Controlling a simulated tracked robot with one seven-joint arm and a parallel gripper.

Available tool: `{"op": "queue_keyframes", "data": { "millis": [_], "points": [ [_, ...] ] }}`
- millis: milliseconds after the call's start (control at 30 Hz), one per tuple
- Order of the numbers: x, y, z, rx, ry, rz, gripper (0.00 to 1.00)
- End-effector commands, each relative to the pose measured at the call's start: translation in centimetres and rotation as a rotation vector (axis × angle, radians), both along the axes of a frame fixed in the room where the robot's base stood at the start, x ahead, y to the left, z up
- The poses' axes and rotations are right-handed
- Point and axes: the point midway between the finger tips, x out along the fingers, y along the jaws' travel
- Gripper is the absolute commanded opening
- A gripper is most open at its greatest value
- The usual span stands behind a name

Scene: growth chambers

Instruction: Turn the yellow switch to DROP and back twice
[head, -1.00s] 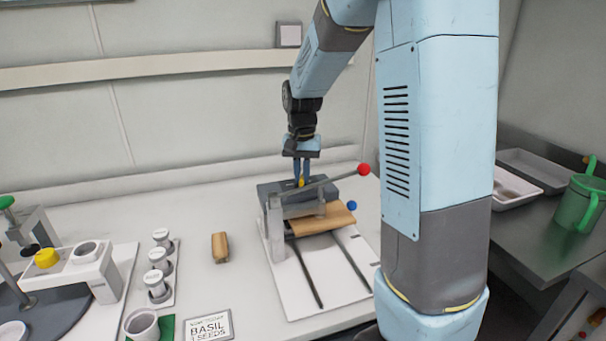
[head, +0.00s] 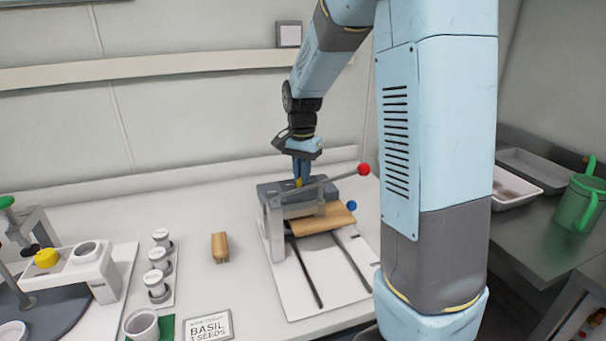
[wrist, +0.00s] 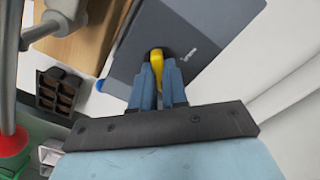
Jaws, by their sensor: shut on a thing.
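The yellow switch (wrist: 156,55) stands on top of a dark grey box (wrist: 180,28) at the back of the press-like device. My gripper (head: 301,183) reaches down from above and its blue fingers are shut on the switch. In the wrist view my gripper (wrist: 157,80) has one finger on each side of the yellow handle. A small printed label shows on the box beside the switch, but I cannot read it, so I cannot tell which setting the switch is at.
A lever with a red knob (head: 363,169) passes close in front of my gripper. A wooden block (head: 323,219) and a blue knob (head: 351,206) are on the device. A wooden-handled brush (head: 220,246), several white jars and a "BASIL SEEDS" card (head: 208,326) lie to the left.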

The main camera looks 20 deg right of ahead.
Motion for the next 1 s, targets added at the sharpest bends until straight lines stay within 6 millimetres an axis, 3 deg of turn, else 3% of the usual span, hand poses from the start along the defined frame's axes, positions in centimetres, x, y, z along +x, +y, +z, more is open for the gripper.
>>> {"op": "queue_keyframes", "data": {
  "millis": [167,200,433,767,1000],
  "points": [
    [0.1,0.0,0.1,0.001,-0.005,-0.001,0.00],
    [0.1,0.0,0.1,0.001,-0.005,-0.001,0.16],
    [0.1,0.0,0.1,0.001,-0.002,0.000,0.38],
    [0.1,0.0,0.4,0.001,-0.002,0.001,0.39],
    [0.1,0.0,3.8,0.001,-0.006,0.000,0.39]
  ]
}}
